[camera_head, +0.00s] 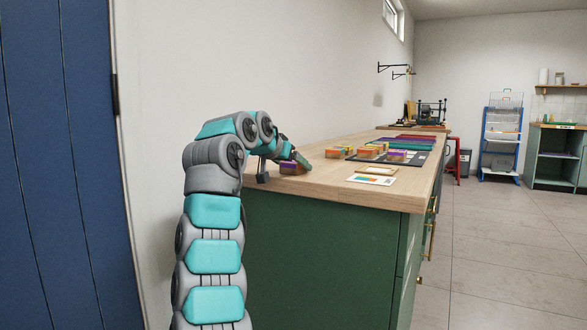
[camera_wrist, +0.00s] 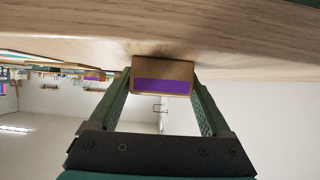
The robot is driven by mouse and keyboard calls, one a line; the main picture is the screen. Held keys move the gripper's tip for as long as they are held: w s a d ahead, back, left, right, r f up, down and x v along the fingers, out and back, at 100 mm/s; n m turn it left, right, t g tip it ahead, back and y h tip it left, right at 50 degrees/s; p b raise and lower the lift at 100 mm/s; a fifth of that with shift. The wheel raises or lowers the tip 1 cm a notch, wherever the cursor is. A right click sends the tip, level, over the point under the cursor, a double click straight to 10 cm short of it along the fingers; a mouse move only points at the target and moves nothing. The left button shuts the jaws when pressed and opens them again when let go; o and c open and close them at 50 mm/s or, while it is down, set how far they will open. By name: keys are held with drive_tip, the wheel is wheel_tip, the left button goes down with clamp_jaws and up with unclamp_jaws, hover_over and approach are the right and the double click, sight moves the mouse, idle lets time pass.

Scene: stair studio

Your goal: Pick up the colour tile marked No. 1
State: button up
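A small block-like tile (camera_wrist: 163,76), tan with a purple band, sits between the fingers of my gripper (camera_wrist: 162,88) in the wrist view. The two green fingers lie along its left and right sides with no clear gap; whether they press on it I cannot tell. That tile seems to be at the counter surface. No number is legible on it.
More coloured tiles (camera_head: 368,153) stand on the counter to the right, by a dark mat (camera_head: 415,158) with coloured strips. A card with colour patches (camera_head: 371,180) lies near the front edge. The wall (camera_head: 260,60) rises behind the counter. Floor (camera_head: 490,240) is clear at right.

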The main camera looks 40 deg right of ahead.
drive_tip(key=c, duration=1)
drive_tip(key=shift+r, duration=0.15)
